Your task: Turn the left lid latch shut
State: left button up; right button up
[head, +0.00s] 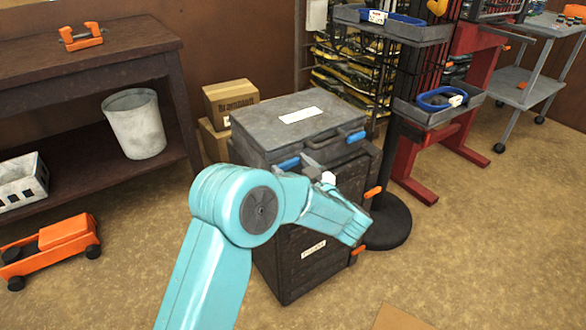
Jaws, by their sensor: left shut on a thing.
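A dark grey cabinet-like case (345,185) stands on the floor with a grey lid (285,118) lying closed on top. The left lid latch (287,163) is a blue piece on the front edge below the lid. A second blue latch (355,136) sits further right on the same edge. My left gripper (306,164) is at the left latch, its grey jaws shut on it. My teal arm hides part of the case front and some of the gripper. I cannot tell the latch's exact angle. My right gripper is not in view.
Orange handles (373,192) stick out from the case's right side. A black round stand base (385,222) is close on the right. Cardboard boxes (230,100) stand behind left. A dark workbench (90,70) is at left. The floor in front right is mostly clear.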

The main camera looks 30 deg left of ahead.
pick_arm(q)
jog(key=n, duration=0.1)
jog(key=n+b, duration=0.2)
jog(key=shift+s+f+n, duration=0.1)
jog(key=shift+f+n, duration=0.15)
jog(key=shift+n, duration=0.15)
jog(key=n+b, duration=0.2)
jog(key=shift+s+f+n, duration=0.1)
jog(key=shift+n, duration=0.2)
jog(key=n+b, duration=0.4)
jog(key=shift+f+n, duration=0.1)
jog(key=shift+n, duration=0.2)
jog(key=shift+n+b, duration=0.7)
jog(key=shift+n, duration=1.4)
jog(key=shift+n+b, duration=0.3)
jog(key=shift+n, duration=0.8)
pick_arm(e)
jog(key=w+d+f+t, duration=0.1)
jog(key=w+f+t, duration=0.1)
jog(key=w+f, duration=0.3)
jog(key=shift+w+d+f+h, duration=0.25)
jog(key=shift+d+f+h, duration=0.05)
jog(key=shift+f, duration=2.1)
pick_arm(q)
jog(key=o, duration=1.1)
jog(key=shift+c, duration=0.2)
